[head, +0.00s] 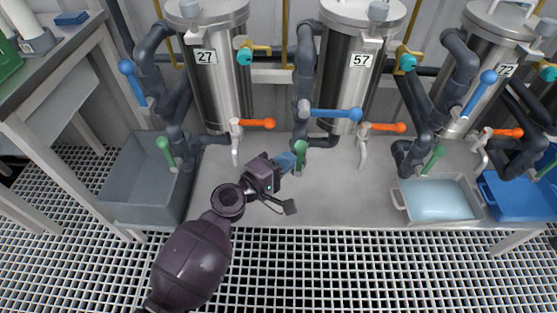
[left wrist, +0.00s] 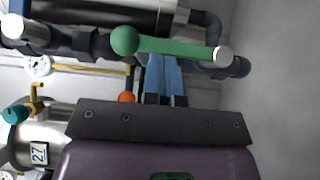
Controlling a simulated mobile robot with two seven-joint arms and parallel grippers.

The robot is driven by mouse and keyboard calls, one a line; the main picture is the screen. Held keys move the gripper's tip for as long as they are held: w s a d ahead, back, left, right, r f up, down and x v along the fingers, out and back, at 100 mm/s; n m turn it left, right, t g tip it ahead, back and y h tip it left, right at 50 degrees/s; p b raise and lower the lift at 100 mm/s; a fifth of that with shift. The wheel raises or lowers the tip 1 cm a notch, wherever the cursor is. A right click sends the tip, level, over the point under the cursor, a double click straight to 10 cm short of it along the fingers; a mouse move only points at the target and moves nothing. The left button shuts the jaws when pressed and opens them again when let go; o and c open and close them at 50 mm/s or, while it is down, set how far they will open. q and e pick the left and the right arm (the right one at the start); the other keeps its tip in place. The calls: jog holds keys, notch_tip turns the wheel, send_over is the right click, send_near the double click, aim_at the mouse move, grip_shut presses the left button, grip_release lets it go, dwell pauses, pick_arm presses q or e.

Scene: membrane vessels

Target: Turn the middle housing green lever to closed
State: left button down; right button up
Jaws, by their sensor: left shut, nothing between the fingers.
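The middle housing (head: 350,85) is a steel vessel labelled 57. Its green lever (head: 299,150) has a round knob and sits low at the housing's left pipe, close to my left gripper. In the left wrist view the green lever (left wrist: 175,47) lies nearly level across the picture, knob to the left. My left gripper (head: 289,162) is shut and empty, just left of the lever. Its blue fingers (left wrist: 163,78) reach up to the lever bar in the left wrist view; I cannot tell if they touch it. My right gripper is not in view.
The middle housing's blue lever (head: 335,113) sticks out to the right above the green one. An orange-handled tap (head: 380,127) is to the right. Housing 27 (head: 215,80) and housing 72 (head: 485,70) stand either side. A grey bin (head: 130,185) and water-filled tray (head: 402,205) flank the clear bench.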

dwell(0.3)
pick_arm(q)
jog(key=shift+d+r+m+p, duration=0.25)
jog(key=shift+d+m+p, duration=0.05)
jog(key=shift+p, duration=0.55)
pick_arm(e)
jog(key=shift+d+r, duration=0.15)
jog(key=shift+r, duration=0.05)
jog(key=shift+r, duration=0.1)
